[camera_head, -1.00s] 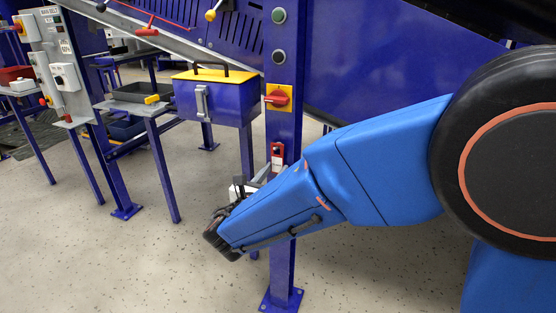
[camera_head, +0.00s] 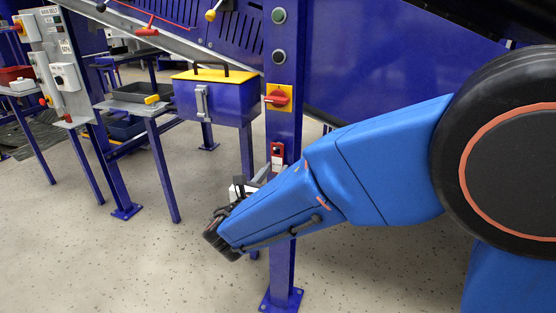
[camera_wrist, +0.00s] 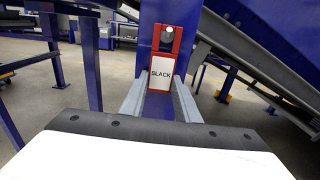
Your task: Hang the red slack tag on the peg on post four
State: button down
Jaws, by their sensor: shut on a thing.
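The red slack tag (camera_wrist: 161,62) is upright in the wrist view, with a red frame and a white panel reading SLACK. My gripper (camera_wrist: 160,88) is shut on its lower part, one grey finger at each side. A pale round thing shows in the opening at the tag's top; I cannot tell whether it is the peg or whether the tag bears on it. The blue post (camera_wrist: 190,35) stands right behind the tag. In the head view the tag (camera_head: 277,152) shows small against the post (camera_head: 283,215), beyond my forearm, which hides part of the gripper.
A red and yellow rotary switch (camera_head: 277,98) is on the post above the tag. A blue box with a yellow lid (camera_head: 212,100) stands left of the post. A sloping conveyor frame (camera_wrist: 235,45) runs to the right. The floor in front is clear.

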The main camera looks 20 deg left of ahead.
jog(key=shift+r, duration=0.85)
jog(key=shift+s, duration=0.2)
jog(key=s, duration=0.7)
jog(key=shift+a+r, duration=0.15)
jog(key=shift+a, duration=0.1)
dwell(1.4)
dwell(0.5)
